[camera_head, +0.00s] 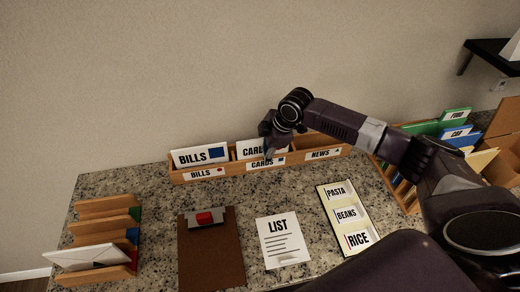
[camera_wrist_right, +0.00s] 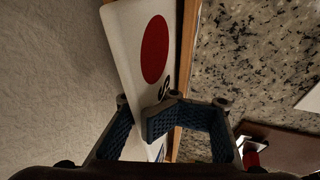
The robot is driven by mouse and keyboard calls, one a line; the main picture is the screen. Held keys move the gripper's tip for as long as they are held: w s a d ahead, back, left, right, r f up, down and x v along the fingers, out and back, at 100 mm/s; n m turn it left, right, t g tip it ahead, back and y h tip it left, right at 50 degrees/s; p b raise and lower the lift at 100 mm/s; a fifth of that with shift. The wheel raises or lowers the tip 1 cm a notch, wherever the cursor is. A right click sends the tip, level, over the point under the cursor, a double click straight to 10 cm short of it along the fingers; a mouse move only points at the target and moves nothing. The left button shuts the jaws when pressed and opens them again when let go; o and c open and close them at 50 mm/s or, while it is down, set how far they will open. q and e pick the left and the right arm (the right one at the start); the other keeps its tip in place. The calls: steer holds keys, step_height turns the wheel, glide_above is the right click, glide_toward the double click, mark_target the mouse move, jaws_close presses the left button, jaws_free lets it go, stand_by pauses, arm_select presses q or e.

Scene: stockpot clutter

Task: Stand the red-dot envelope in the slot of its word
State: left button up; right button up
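The red-dot envelope is white. Its red dot and a letter S show in the right wrist view (camera_wrist_right: 155,50). In the head view it most likely is the card reading "CARD" (camera_head: 247,149), its right part hidden by my gripper. It stands upright at the middle slot of the wooden letter holder (camera_head: 225,173), whose label reads CARDS (camera_head: 262,163). Its lower edge is hidden behind the holder's front. My right gripper (camera_head: 268,153) is at its right part, with its fingers (camera_wrist_right: 140,110) on either side; whether they press on it is unclear. My left gripper is out of view.
A BILLS envelope with a blue square (camera_head: 200,154) stands in the left slot; the NEWS slot (camera_head: 322,154) looks empty. A wooden rack with a white envelope (camera_head: 85,256) stands at left. A clipboard (camera_head: 210,255), a LIST sheet (camera_head: 282,240) and a PASTA, BEANS, RICE board (camera_head: 345,215) lie in front.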

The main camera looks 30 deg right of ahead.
mark_target(260, 142)
steer(key=o, duration=0.7)
steer(key=shift+w+d+r, duration=0.1)
steer(key=shift+w+r, duration=0.15)
steer(key=shift+r, duration=0.05)
steer(key=shift+o, duration=0.2)
step_height(260, 142, up, 3)
steer(key=p, duration=0.3)
step_height(260, 142, up, 4)
steer(key=p, duration=0.4)
steer(key=shift+f, duration=0.2)
